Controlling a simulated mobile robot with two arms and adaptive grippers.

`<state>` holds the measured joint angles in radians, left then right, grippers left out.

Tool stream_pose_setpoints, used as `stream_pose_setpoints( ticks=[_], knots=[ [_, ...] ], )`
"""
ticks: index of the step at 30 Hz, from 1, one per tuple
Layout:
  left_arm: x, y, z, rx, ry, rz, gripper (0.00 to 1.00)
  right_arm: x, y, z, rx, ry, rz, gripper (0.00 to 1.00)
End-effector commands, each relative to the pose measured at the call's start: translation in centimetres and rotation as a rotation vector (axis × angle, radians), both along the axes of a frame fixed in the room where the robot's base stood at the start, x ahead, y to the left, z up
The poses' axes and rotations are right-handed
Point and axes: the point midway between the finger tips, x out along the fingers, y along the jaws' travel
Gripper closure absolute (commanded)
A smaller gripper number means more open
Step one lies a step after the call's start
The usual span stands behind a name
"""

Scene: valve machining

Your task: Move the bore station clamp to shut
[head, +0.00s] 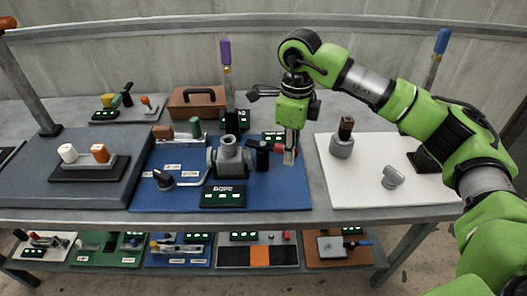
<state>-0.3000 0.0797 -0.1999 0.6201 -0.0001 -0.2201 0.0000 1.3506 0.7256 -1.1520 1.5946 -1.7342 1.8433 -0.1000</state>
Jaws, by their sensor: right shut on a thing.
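The bore station stands on a blue mat (275,198) in the middle of the bench. A grey valve body (230,158) sits in its fixture, behind the black display (222,196). A black upright part (263,156) is to the right of the valve body. The red clamp handle (278,148) shows just right of that part. My right gripper (290,157) points down from above and is shut on the handle, partly hiding it. The clamp's exact position is hard to tell. My left gripper is out of view.
A white mat (370,198) at the right bears grey parts (341,148). A grey board (30,185) with a black block is at the left. A brown case (197,103) and a purple-handled tool (226,52) are behind. A lower shelf holds several trays.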

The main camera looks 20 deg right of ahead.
Motion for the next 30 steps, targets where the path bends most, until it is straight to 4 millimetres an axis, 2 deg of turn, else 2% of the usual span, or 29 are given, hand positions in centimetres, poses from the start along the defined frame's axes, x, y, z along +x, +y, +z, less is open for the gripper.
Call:
stream_pose_setpoints(
  ticks=[4,13,21,27,28,30],
  knots=[
    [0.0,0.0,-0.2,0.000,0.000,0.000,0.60,0.5,-0.3,0.1,0.001,-0.005,0.063,1.00],
    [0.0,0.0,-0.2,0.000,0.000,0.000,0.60,0.6,-0.3,0.1,0.001,-0.005,0.077,1.00],
    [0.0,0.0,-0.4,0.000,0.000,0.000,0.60,2.2,-1.0,0.1,0.001,-0.005,0.317,1.00],
    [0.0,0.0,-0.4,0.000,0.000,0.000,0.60,2.2,-1.0,0.1,0.001,-0.005,0.322,1.00],
    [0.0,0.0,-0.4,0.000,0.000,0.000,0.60,2.1,-1.0,0.1,0.001,-0.005,0.322,0.83],
    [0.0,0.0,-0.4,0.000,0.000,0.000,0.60,2.1,-1.0,0.1,0.001,-0.005,0.322,0.65]
  ],
)
